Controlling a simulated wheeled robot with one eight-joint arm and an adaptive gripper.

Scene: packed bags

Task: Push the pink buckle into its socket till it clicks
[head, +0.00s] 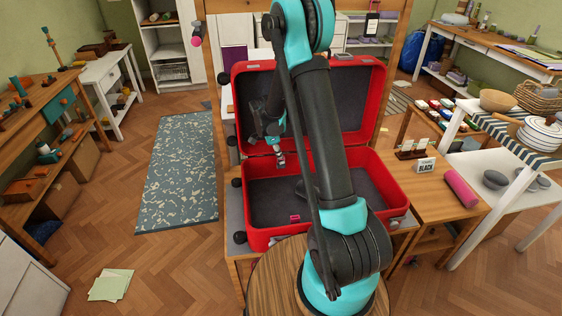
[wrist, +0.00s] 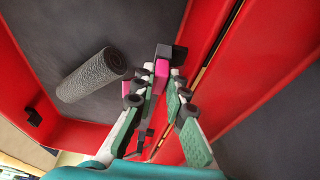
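The open red suitcase (head: 262,237) lies on a stand before me, its lid up at the back. My gripper (head: 281,158) is over the back left of its base, near the hinge side. In the wrist view my gripper (wrist: 161,78) has its fingers closed in on the pink buckle (wrist: 161,72), which sits between the fingertips. A black block (wrist: 172,53) is just beyond the buckle; I cannot tell whether they are joined. A small pink piece (head: 294,218) shows at the front inside of the suitcase; I cannot tell whether it is a socket.
A dark ribbed roll (wrist: 92,76) lies in the suitcase, left of the fingers in the wrist view. The red wall and lid edge (wrist: 205,45) run close on the right. A side table (head: 440,205) with a pink roll (head: 461,188) stands right of the suitcase.

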